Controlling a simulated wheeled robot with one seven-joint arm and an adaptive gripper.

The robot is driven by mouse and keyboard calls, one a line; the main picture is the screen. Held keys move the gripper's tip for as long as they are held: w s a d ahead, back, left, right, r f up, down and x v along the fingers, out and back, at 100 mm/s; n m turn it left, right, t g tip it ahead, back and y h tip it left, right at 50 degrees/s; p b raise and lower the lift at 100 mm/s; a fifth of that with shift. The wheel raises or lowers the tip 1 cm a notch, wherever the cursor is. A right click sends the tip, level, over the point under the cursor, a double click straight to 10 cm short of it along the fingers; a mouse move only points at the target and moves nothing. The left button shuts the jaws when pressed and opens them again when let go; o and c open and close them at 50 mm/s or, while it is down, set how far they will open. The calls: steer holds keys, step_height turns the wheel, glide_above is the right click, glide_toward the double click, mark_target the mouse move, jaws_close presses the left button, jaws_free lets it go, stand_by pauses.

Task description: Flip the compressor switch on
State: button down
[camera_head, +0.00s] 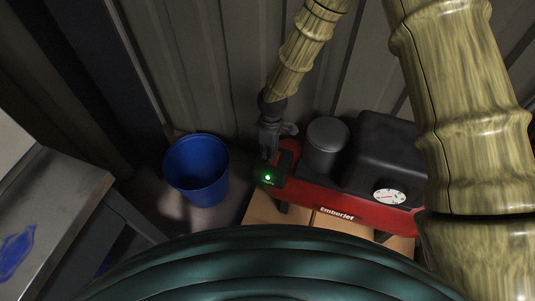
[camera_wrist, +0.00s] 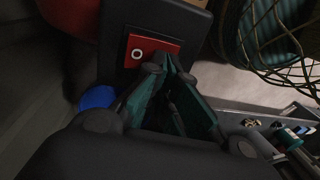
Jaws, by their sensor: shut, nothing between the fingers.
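The compressor (camera_head: 368,203) is a red tank marked "EmberJet", with a black cover, a grey cylinder and a white round gauge on top. Its black switch box (camera_head: 271,178) is at the tank's left end and shows a lit green light. In the wrist view the switch (camera_wrist: 140,53) is a red rocker with a white "O" mark, set in the black box. My gripper (camera_head: 267,154) is shut and empty, right at the box. In the wrist view its fingertips (camera_wrist: 166,64) overlap the rocker's lower right edge; I cannot tell whether they touch it.
A blue bucket (camera_head: 197,170) stands left of the compressor. A grey bench (camera_head: 58,195) with a blue patch is at the far left. Wooden boards (camera_head: 262,212) lie under the compressor, and a ribbed metal wall (camera_head: 185,75) stands close behind.

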mark_target(268, 161)
steer(key=shift+w+d+r, duration=0.15)
steer(key=shift+w+d, duration=0.05)
steer(key=shift+w, duration=0.2)
steer(key=r+p, duration=0.3)
steer(key=r, duration=0.1)
steer(key=shift+s+a+r+p, duration=0.1)
steer(key=shift+s+p, duration=0.1)
steer(key=shift+p, duration=0.2)
step_height(268, 161, up, 10)
steer(key=s+b, duration=0.1)
steer(key=shift+s+a, duration=0.2)
steer(key=shift+a, duration=0.05)
stand_by(0.4)
